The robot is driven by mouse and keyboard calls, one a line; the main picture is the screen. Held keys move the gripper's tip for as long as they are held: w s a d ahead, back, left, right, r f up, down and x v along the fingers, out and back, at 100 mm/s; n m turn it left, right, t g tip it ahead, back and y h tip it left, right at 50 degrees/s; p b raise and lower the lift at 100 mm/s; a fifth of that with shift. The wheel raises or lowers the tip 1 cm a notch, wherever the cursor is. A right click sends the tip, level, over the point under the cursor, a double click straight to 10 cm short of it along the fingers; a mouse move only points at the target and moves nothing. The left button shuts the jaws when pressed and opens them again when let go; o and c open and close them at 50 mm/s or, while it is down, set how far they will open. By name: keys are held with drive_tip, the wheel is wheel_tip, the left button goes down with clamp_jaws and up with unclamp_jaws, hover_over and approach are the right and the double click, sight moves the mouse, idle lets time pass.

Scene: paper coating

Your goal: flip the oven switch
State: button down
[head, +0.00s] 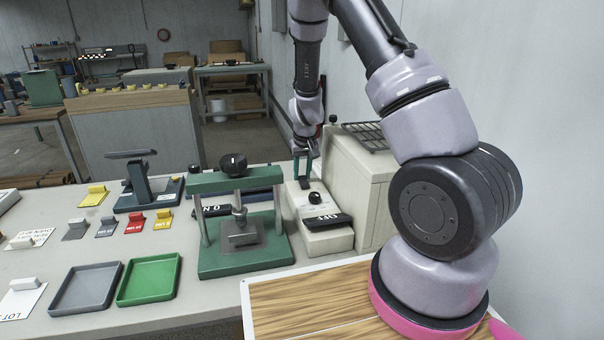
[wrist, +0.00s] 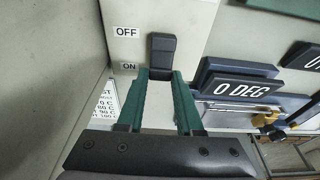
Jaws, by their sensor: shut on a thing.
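The oven (head: 352,165) is a cream box right of centre in the head view, with a low cream front section. In the wrist view its switch (wrist: 162,52) is a small black lever on a pale panel, beside an OFF label (wrist: 126,32) and an ON label (wrist: 129,67). My gripper (head: 304,172) is at the oven's low section, left of the tall box. In the wrist view the green fingers of my gripper (wrist: 160,76) are shut on the lower end of the switch, near ON. The fingertips partly hide it, so its exact setting is unclear.
A black knob (head: 315,198) and a black sign (head: 328,222) sit on the low section, close to my gripper. A green press (head: 245,262) stands to the left. A wire rack (head: 366,135) lies on the oven. Grey (head: 67,304) and green (head: 131,296) trays lie farther left.

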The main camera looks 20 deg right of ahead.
sight(304, 182)
drive_tip(key=c, duration=0.6)
unclamp_jaws()
drive_tip(key=shift+o, duration=0.2)
drive_tip(key=shift+r, duration=0.2)
drive_tip(key=v, duration=1)
drive_tip(key=shift+r, duration=0.25)
drive_tip(key=shift+s+r, duration=0.1)
drive_tip(key=shift+s, duration=0.1)
